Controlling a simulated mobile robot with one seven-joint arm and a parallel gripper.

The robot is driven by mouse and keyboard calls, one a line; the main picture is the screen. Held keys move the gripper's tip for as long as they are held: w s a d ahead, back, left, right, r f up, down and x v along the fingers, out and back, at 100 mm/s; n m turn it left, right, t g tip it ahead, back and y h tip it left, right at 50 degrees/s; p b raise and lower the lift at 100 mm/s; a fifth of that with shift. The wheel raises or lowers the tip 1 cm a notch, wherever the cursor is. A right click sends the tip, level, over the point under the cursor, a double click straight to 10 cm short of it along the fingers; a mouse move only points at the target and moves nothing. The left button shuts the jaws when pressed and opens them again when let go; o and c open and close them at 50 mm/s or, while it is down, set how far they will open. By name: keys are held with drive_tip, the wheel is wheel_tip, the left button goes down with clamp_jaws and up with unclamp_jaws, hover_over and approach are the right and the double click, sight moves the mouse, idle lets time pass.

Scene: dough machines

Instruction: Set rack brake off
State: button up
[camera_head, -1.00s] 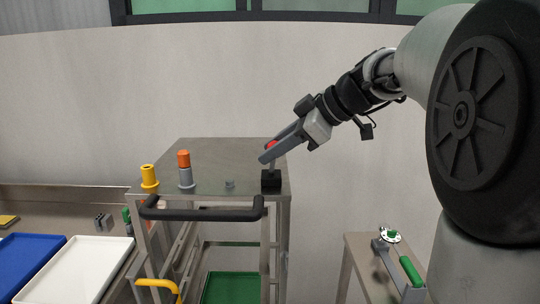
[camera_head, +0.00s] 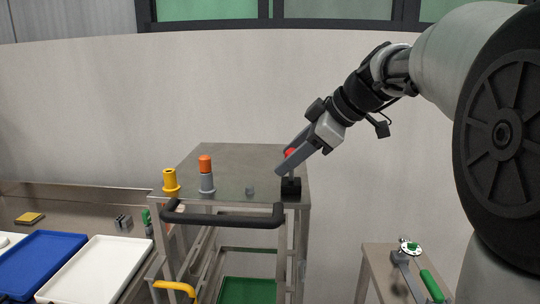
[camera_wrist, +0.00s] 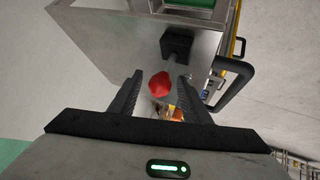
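The rack (camera_head: 235,160) is a steel frame with a flat top and a black handle (camera_head: 225,220) across its front. Its brake appears to be the black block (camera_head: 291,188) at the top's front right corner, with an upright stem and a red knob (camera_head: 289,152). My gripper (camera_head: 279,170) is at the knob, tilted down to the left. In the wrist view the red knob (camera_wrist: 159,85) is between the two open fingers, with gaps on both sides. The black block (camera_wrist: 178,45) is just beyond the fingertips.
An orange-topped grey post (camera_head: 206,178), a yellow post (camera_head: 170,181) and a small grey knob (camera_head: 250,190) stand on the rack top. A counter with a blue tray (camera_head: 40,262) and a white tray (camera_head: 95,268) is left. A small table with a green-handled tool (camera_head: 430,285) is right.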

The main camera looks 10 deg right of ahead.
drive_tip(key=p+v, duration=0.1)
drive_tip(key=v, duration=1.6)
drive_tip(key=shift+d, duration=0.2)
drive_tip(key=shift+s+a+r+p, duration=0.1)
drive_tip(key=shift+p, duration=0.2)
